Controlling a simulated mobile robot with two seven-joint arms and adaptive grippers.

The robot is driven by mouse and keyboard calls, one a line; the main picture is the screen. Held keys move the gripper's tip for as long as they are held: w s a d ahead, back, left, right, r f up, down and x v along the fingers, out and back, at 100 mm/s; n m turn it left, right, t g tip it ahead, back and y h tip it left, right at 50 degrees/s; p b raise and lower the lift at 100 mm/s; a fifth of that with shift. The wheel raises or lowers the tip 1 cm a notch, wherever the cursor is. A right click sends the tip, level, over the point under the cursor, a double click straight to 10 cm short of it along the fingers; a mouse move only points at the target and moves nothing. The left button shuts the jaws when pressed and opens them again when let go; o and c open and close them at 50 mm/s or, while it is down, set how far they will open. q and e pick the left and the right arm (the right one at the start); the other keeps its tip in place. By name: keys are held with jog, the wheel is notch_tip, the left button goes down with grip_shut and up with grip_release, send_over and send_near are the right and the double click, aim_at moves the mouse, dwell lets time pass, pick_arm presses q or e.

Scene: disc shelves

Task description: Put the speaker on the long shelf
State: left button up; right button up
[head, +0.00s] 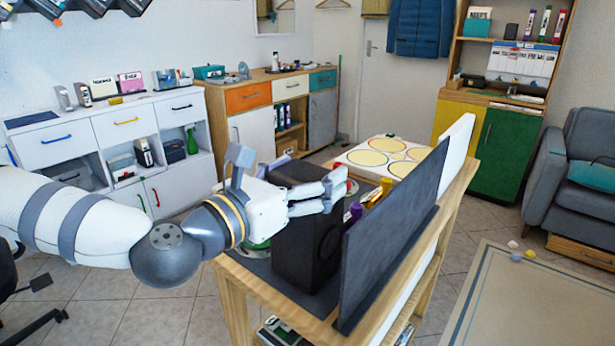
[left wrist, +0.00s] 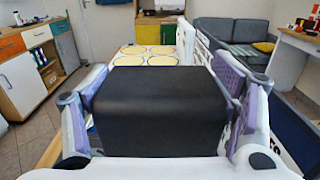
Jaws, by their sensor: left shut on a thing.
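The speaker (head: 303,247) is a tall black box at the near end of a wooden rack's top (head: 238,285). My left gripper (head: 325,192) reaches over it from the left and is shut on its upper part. In the left wrist view the black speaker (left wrist: 160,112) fills the space between the two finger pads. Whether its base touches the rack's top or hangs just above it, I cannot tell. I cannot tell which surface is the long shelf. My right gripper is not in view.
A dark upright panel (head: 390,235) stands close to the right of the speaker. Behind are small coloured items and a white board with yellow discs (head: 385,155). White drawers (head: 110,140) line the left wall. A grey armchair (head: 580,170) stands at right.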

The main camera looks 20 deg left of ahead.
pick_arm(q)
jog(key=shift+r, duration=0.1)
jog(key=o, duration=2)
jog(key=shift+f, duration=0.25)
